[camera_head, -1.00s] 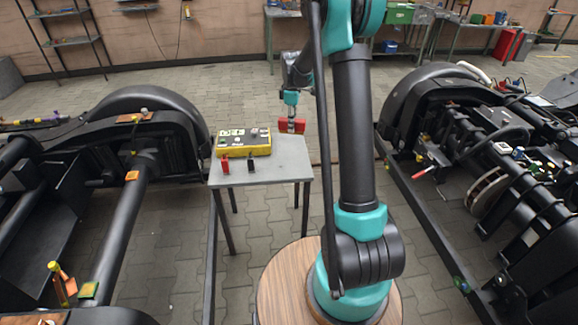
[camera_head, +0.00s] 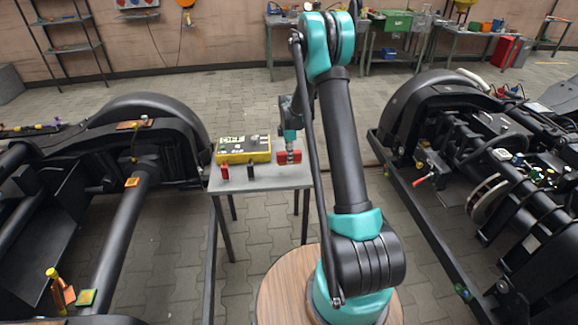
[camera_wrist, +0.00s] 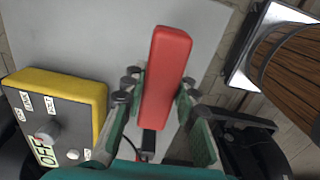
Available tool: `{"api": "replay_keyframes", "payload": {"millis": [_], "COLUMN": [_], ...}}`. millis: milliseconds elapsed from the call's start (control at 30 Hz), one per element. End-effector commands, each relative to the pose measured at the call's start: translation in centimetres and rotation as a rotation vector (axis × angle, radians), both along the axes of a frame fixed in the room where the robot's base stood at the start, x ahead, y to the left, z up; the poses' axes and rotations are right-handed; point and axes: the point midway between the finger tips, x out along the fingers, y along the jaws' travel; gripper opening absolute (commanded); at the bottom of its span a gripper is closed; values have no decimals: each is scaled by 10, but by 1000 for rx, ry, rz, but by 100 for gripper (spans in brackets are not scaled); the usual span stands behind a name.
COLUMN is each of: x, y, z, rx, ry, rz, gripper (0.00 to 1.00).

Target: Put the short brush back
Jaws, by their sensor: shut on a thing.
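My gripper (camera_head: 289,146) is shut on the short brush (camera_head: 289,157), seen as a red block with a short black end. In the wrist view, the brush (camera_wrist: 165,70) is pinched between the two green-padded fingers of my gripper (camera_wrist: 158,92); I cannot make out bristles. It is over the right part of the small grey table (camera_head: 262,180); whether it touches the top I cannot tell. A yellow-edged control box (camera_head: 243,150) stands left of it on the table.
A small red item (camera_head: 225,171) and a black item (camera_head: 250,172) stand near the table's front edge. Dark bogies flank the table on the left (camera_head: 150,110) and right (camera_head: 440,125). The grey table top (camera_wrist: 75,35) is bare beyond the box in the wrist view.

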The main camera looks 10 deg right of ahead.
Motion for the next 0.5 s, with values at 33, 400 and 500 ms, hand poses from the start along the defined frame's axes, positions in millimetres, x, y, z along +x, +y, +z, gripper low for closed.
{"api": "replay_keyframes", "payload": {"millis": [33, 400, 500], "x": [1, 1, 0], "y": [0, 0, 0], "z": [-7, -39, -51], "rx": [0, 0, 0], "ry": [0, 0, 0], "rz": [0, 0, 0], "gripper": [0, 0, 0]}}
